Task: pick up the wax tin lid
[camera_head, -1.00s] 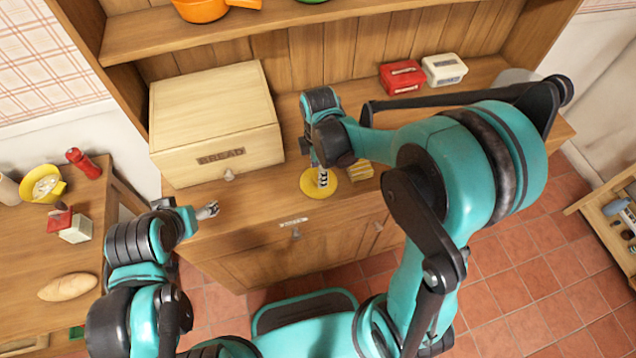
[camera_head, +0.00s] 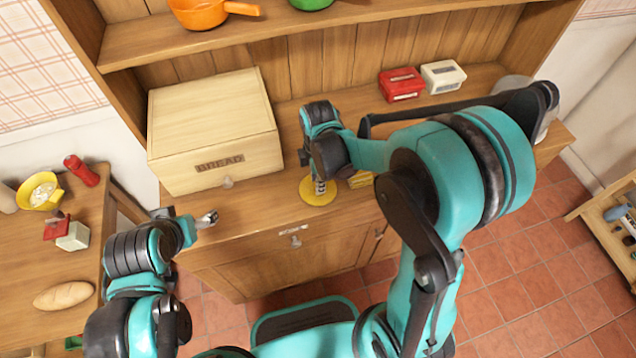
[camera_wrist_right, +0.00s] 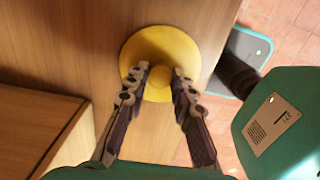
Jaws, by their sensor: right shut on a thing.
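The wax tin lid is a round yellow disc (camera_head: 318,197) with a small knob, at the front of the wooden counter. In the right wrist view the lid (camera_wrist_right: 190,52) shows from above, its knob between the two fingertips. My right gripper (camera_head: 320,186) points down over the lid and is shut on its knob (camera_wrist_right: 159,79). I cannot tell whether the lid touches the counter. My left gripper (camera_head: 207,219) is at the counter's left front edge, away from the lid; its finger gap is unclear.
A wooden bread box (camera_head: 215,130) stands left of the lid. A yellow object (camera_head: 361,180) lies just right of it, partly hidden by my arm. Red (camera_head: 401,84) and white (camera_head: 442,76) boxes stand at the back right. A shelf (camera_head: 300,40) hangs above.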

